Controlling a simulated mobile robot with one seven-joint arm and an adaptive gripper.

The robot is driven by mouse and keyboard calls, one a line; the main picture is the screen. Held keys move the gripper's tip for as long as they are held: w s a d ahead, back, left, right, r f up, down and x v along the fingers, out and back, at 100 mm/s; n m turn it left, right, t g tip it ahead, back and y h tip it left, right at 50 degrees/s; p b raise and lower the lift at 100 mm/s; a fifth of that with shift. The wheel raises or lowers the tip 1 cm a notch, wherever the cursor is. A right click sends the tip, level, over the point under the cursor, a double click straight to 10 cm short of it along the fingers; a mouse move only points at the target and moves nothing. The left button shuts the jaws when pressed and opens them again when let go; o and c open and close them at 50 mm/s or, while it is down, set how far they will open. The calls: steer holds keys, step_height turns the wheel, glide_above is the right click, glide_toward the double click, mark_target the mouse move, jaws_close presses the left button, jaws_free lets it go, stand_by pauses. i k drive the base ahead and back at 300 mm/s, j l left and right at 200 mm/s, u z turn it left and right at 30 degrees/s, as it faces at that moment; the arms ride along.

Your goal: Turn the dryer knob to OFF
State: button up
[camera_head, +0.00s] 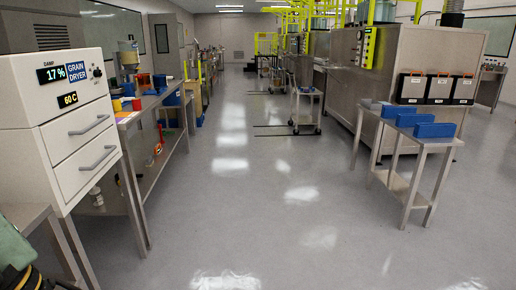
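The grain dryer (22,110) is a white cabinet at the left edge of the head view, standing on a metal table. Its upper front panel has a display (52,75) reading "DAMP 17%", a blue "GRAIN DRYER" label (80,73) and a lower display (68,99) reading "60 C". The small black dryer knob (97,72) is at the right end of the panel. It is too small to tell where it points. Two drawers with grey handles are below. My gripper is not in view.
A metal bench (150,103) with colored items stands beyond the dryer. A cart (306,95) is farther back. The grey floor (260,200) between is clear.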

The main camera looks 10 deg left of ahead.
mark_target(97, 73)
steer(key=i+l+u, duration=0.1)
steer(key=i+u, duration=0.2)
steer(key=i, duration=0.15)
steer(key=i+l+u, duration=0.25)
steer(key=i, duration=0.25)
